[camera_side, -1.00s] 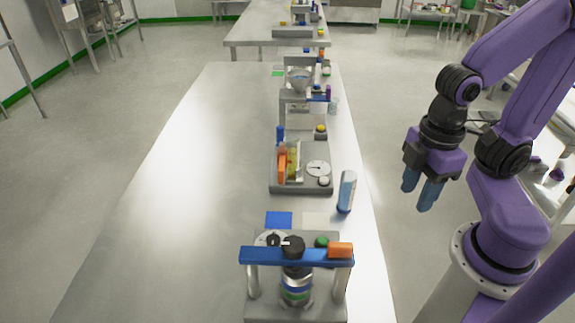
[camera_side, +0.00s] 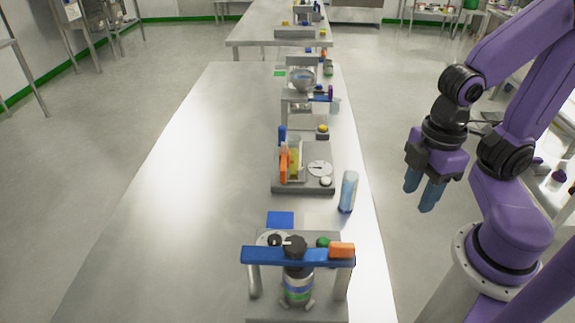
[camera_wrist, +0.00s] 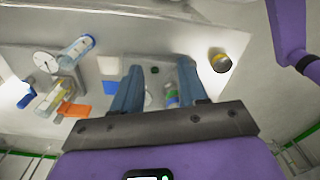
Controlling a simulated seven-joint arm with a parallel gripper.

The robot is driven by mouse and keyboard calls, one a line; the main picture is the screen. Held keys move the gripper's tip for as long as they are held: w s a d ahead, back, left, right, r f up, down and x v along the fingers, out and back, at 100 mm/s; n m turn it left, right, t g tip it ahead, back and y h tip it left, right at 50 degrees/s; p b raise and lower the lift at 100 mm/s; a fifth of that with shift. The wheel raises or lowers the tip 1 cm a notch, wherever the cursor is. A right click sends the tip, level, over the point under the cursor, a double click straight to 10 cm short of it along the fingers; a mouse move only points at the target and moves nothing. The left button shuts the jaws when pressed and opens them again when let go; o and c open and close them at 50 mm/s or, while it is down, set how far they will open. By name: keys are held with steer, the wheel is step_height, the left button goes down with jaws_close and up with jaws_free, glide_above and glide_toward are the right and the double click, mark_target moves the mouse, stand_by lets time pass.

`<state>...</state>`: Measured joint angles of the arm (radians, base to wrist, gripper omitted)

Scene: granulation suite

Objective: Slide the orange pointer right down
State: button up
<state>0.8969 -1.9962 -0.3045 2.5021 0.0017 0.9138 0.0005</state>
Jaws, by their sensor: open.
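An orange piece (camera_side: 284,167), which looks like the pointer, stands upright at the left side of a clear holder with yellow contents (camera_side: 295,158) on the middle grey unit (camera_side: 303,188). It shows as an orange patch in the wrist view (camera_wrist: 76,110), left of my fingers. A second orange block (camera_side: 341,250) sits at the right end of a blue bar (camera_side: 290,256) on the nearest unit. My gripper (camera_side: 422,190) is open and empty, with blue fingers pointing down. It hangs right of the table, well apart from both orange pieces. Its fingers also show in the wrist view (camera_wrist: 160,88).
A pale blue cylinder (camera_side: 347,191) stands between the middle unit and the table's right edge. A white dial (camera_side: 319,169) lies beside the clear holder. A blue square (camera_side: 280,220) lies behind the nearest unit. The table's left half (camera_side: 185,200) is bare.

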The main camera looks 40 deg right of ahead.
stand_by(0.5)
step_height(320, 180, up, 3)
steer(key=n+t+h, duration=0.3)
steer(key=n+h, duration=0.1)
steer(key=n, duration=1)
glide_above(283, 167)
steer(key=s+a, duration=0.4)
steer(key=x, duration=1.1)
steer(key=a+x, duration=0.1)
steer(key=x, duration=0.5)
steer(key=shift+s+f, duration=0.15)
steer(key=shift+f, duration=0.2)
jaws_close()
